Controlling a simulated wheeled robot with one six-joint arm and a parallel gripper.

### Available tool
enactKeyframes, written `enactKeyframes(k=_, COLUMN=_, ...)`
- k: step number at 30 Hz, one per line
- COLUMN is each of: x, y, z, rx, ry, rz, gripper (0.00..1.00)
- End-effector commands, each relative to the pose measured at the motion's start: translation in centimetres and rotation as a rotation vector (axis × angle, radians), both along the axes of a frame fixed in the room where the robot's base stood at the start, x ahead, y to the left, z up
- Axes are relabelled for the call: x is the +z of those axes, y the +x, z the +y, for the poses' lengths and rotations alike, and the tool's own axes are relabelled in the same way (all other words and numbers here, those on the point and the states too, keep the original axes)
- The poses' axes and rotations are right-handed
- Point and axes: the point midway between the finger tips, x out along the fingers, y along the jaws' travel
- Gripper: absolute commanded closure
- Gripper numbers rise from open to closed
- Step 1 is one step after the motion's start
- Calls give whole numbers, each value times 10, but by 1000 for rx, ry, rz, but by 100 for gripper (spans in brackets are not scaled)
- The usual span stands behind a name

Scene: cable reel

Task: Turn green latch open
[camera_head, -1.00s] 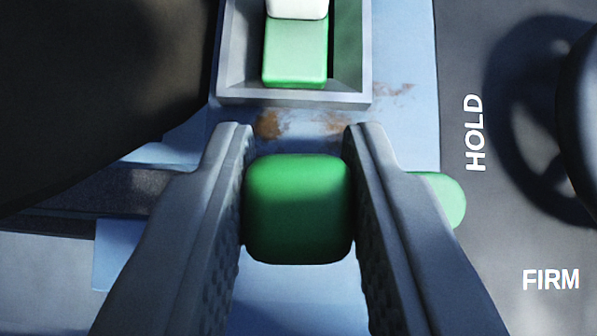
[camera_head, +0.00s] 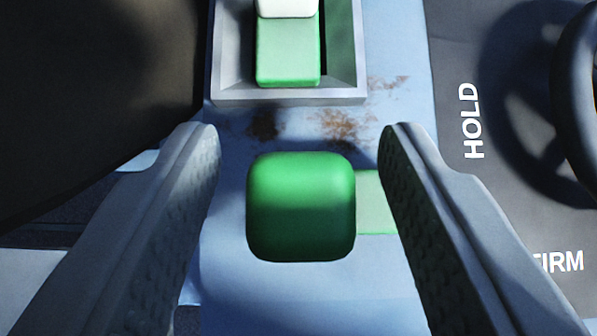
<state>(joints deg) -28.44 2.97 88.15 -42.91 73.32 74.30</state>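The green latch has a rounded, block-shaped knob (camera_head: 301,207) in the middle of the view, over a blue panel. A flatter, paler green part (camera_head: 375,202) shows behind it on the right and is partly hidden by my right finger. My gripper (camera_head: 300,140) is open, with one finger on each side of the knob. A clear gap shows between the knob and each finger. The fingers touch nothing that I can see.
Above the knob, a grey frame (camera_head: 290,95) holds a green and white block (camera_head: 287,50). The blue panel (camera_head: 290,295) has rusty marks. A dark panel at right reads HOLD and FIRM, beside a dark round part (camera_head: 578,95). A large dark shape (camera_head: 90,80) fills the upper left.

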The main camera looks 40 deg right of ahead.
Motion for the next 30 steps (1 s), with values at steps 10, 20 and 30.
enactKeyframes(k=10, x=19, y=-14, z=12, rx=2, ry=1, rz=-2, gripper=53)
enactKeyframes(k=20, x=65, y=-50, z=41, rx=2, ry=1, rz=-2, gripper=53)
enactKeyframes(k=30, x=108, y=-84, z=69, rx=2, ry=1, rz=0, gripper=53)
